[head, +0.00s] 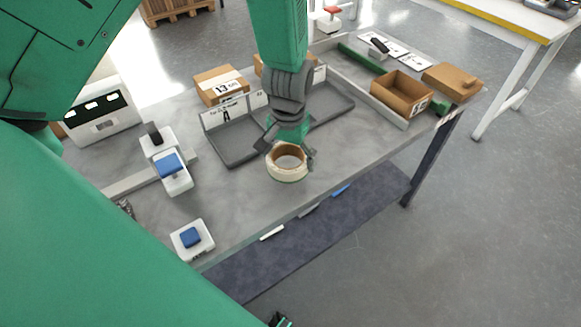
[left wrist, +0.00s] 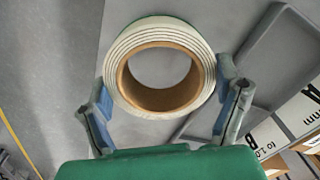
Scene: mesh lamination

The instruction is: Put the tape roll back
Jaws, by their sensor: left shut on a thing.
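The tape roll (head: 287,172) is a cream ring with a brown cardboard core. My left gripper (head: 289,158) is shut on it near the front edge of the grey table, just in front of the grey trays. In the left wrist view the tape roll (left wrist: 160,65) sits between the two blue-padded fingers of my left gripper (left wrist: 163,100), one on each side. I cannot tell whether the roll touches the table. My right gripper is not clearly seen.
A grey tray labelled A (head: 232,150) and another tray (head: 335,106) lie behind the roll. Cardboard boxes (head: 221,85) (head: 402,94) stand at the back and right. White devices with blue tops (head: 173,172) (head: 192,240) stand at left. Bare table lies around the roll.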

